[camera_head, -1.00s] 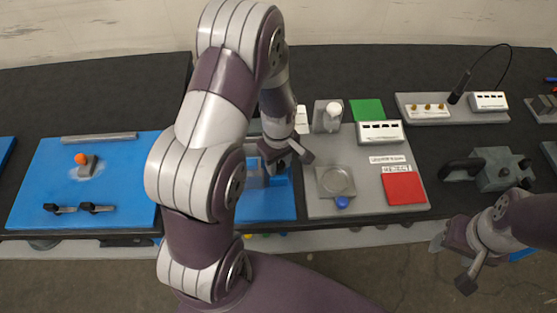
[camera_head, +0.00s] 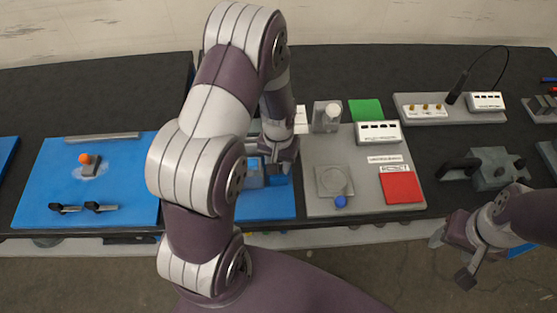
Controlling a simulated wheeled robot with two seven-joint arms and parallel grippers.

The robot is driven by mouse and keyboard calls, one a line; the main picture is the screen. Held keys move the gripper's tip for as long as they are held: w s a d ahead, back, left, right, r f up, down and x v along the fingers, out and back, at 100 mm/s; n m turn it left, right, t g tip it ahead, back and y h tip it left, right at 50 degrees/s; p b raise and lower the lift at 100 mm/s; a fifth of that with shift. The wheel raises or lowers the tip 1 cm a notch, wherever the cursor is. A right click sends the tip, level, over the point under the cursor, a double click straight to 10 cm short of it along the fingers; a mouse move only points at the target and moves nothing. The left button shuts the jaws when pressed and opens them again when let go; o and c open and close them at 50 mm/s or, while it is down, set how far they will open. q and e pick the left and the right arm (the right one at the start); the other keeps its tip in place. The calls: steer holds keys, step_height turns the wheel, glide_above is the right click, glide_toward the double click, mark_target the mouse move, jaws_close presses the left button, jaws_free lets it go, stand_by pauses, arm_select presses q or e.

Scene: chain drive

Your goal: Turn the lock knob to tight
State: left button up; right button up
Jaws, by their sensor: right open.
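My left arm crosses the middle of the view. Its gripper (camera_head: 279,164) is low over the right part of the blue board (camera_head: 265,208), by a small blue block-like fixture (camera_head: 255,179). The arm hides much of that area, and I cannot see whether the jaws are open or touching anything. I cannot make out a labelled lock knob; it may be hidden there. An orange-topped knob or lever (camera_head: 85,159) stands on the board's left part, away from both grippers. My right gripper (camera_head: 452,262) is open and empty in front of the table's edge at right.
A grey panel (camera_head: 314,205) right of the left gripper carries a square plate, a blue knob (camera_head: 341,201) and a red pad (camera_head: 402,187). A dark-handled grey device (camera_head: 490,170) stands at right.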

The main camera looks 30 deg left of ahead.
arm_select(q)
steer(key=m, duration=0.5)
steer(key=shift+w+r+m+p, duration=0.1)
steer(key=shift+r+m+p, duration=0.05)
steer(key=shift+m+p, duration=0.2)
steer(key=m, duration=0.5)
steer(key=shift+p, duration=0.35)
steer(key=m, duration=0.5)
steer(key=shift+m, duration=0.35)
steer(key=m+p, duration=0.1)
steer(key=m, duration=0.4)
steer(key=shift+m, duration=0.4)
steer(key=o, duration=1)
steer(key=shift+o, duration=0.2)
step_height(320, 180, up, 13)
steer(key=b, duration=0.2)
steer(key=shift+f, duration=0.2)
